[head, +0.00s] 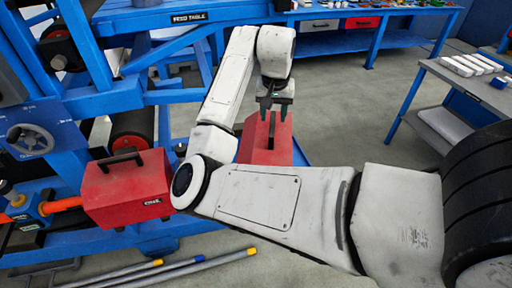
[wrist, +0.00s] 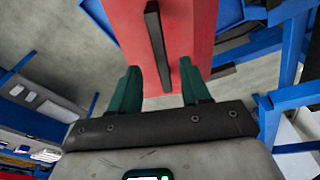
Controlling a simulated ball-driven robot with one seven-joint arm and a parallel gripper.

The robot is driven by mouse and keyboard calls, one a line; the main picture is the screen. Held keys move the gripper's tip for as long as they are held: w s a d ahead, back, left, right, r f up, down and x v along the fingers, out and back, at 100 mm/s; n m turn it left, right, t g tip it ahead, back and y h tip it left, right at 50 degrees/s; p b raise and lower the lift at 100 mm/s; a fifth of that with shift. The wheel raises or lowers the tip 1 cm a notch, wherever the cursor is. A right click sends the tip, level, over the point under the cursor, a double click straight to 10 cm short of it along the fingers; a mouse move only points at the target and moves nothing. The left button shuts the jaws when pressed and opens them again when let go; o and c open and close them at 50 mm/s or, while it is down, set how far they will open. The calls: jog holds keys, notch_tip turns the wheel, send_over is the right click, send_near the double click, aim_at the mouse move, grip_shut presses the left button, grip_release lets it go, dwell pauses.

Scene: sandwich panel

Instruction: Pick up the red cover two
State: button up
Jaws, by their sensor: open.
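One red box-shaped cover (head: 250,146) with a dark handle stands at the middle, partly hidden behind my arm. In the wrist view this cover (wrist: 190,35) fills the top, its black bar handle (wrist: 157,45) running lengthwise. A second red cover (head: 125,193) with a black handle and a small dark label sits further left; the label is too small to read. My gripper (head: 274,114) is open and empty, pointing down over the middle cover. In the wrist view, the gripper's teal fingers (wrist: 160,80) appear on either side of the handle; I cannot tell whether they reach its depth.
Blue machine framing (head: 110,100) surrounds the covers at left, with a handwheel (head: 30,140). A blue bench (head: 345,38) with drawers stands behind, and a grey table (head: 470,80) is at right. Rods (head: 160,270) lie low at front. Grey floor is open between the benches.

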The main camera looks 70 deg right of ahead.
aim_at(272, 123)
jog(key=shift+w+d+f+p, duration=0.1)
jog(key=shift+d+f+p, duration=0.15)
jog(key=shift+f, duration=0.75)
jog(key=shift+w+d+f+p, duration=0.1)
jog(key=shift+d+f+p, duration=0.15)
jog(key=shift+f, duration=0.75)
jog(key=shift+w+d+f+p, duration=0.15)
jog(key=shift+f+p, duration=0.1)
jog(key=shift+f, duration=0.75)
jog(key=shift+s, duration=0.1)
grip_shut()
jog(key=shift+r, duration=0.1)
